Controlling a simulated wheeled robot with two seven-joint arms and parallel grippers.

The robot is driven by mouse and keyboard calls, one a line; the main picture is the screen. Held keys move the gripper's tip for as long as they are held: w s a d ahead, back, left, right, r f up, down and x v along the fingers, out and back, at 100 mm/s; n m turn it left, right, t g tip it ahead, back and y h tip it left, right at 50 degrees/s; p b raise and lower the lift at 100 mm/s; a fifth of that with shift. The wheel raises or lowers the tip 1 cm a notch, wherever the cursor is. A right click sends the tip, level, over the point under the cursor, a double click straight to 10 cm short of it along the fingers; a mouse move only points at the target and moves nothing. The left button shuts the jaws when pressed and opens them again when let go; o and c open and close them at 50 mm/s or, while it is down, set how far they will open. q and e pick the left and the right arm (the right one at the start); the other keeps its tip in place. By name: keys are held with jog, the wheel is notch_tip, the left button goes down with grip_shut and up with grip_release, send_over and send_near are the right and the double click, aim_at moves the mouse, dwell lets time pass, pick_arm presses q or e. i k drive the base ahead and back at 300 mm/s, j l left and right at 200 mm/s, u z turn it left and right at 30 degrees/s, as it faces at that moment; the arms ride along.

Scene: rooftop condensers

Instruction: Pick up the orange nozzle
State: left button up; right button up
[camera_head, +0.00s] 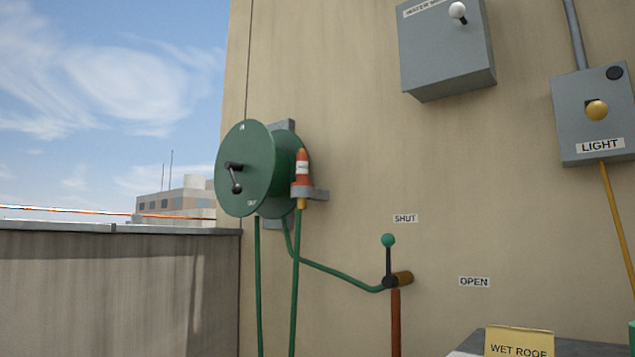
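The orange nozzle (302,170) stands upright in a small grey holder (319,194) at the right side of the green hose reel (243,168), on the beige wall. It has a pale band around its middle and a yellowish end below the holder. A green hose (295,280) hangs down beneath it. Neither of my grippers shows in the head view.
A valve lever with a green knob (388,241) stands on a pipe right of the hoses, between SHUT and OPEN labels. Grey boxes (447,50) hang upper right. A yellow WET ROOF sign (519,342) stands lower right. A parapet (120,285) runs left.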

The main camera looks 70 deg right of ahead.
aim_at(303, 164)
jog(key=z, duration=2.05)
